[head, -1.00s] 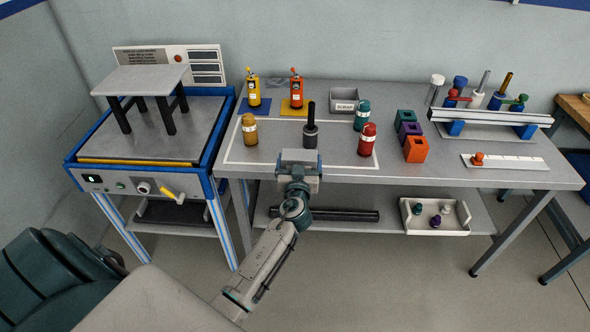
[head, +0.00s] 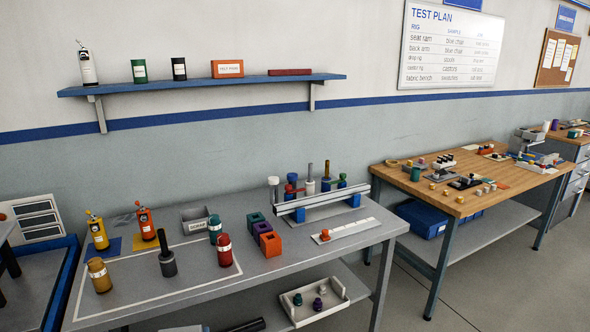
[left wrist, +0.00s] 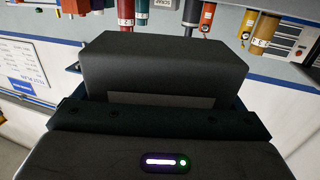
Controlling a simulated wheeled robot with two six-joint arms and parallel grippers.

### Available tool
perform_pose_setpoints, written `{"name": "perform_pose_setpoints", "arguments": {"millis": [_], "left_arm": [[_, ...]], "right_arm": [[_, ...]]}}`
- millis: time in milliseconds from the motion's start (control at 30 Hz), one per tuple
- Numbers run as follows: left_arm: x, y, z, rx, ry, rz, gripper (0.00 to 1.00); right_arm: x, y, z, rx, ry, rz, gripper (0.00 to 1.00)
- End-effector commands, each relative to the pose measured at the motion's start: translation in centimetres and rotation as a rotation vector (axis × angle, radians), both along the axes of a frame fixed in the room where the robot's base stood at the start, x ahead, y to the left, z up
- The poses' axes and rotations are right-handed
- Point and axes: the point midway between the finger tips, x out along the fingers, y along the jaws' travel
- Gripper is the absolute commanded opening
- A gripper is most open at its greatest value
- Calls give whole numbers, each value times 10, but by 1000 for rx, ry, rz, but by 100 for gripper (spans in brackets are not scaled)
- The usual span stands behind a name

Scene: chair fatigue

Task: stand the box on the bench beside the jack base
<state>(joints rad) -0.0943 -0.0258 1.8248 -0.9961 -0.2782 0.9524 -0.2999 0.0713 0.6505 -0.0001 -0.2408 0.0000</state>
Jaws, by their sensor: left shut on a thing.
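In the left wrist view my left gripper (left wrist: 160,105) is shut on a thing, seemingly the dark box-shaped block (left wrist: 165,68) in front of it. The fingertips are hidden, and I cannot tell whether this block is the task's box. An orange labelled box (head: 228,69) stands on the wall shelf. I cannot single out the jack base. A dark cylinder with an upright rod (head: 167,262) stands on the near grey bench (head: 215,290), inside the white outline. My left gripper is outside the head view, and my right gripper is in no view.
Yellow (head: 99,275) and red (head: 222,250) canisters stand near the rod. Square blocks (head: 270,244) and a rail fixture (head: 320,200) stand farther right. A wooden bench (head: 470,200) with many small items is at the right. A tray (head: 314,303) lies on the lower shelf.

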Motion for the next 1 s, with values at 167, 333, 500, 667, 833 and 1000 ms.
{"name": "perform_pose_setpoints", "arguments": {"millis": [167,333,500,667,833,1000], "left_arm": [[-35,-27,7,-6,-4,-90,58],[-56,-42,15,-6,-4,-137,58],[-77,-53,26,-7,-4,-175,58],[-99,-62,42,-6,-4,-205,58],[-125,-69,62,-4,-3,-227,58],[-137,-71,72,0,-3,-235,58]], "right_arm": [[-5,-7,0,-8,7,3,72],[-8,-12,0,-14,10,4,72],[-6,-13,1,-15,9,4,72],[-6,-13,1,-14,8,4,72],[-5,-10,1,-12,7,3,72],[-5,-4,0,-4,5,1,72]]}}
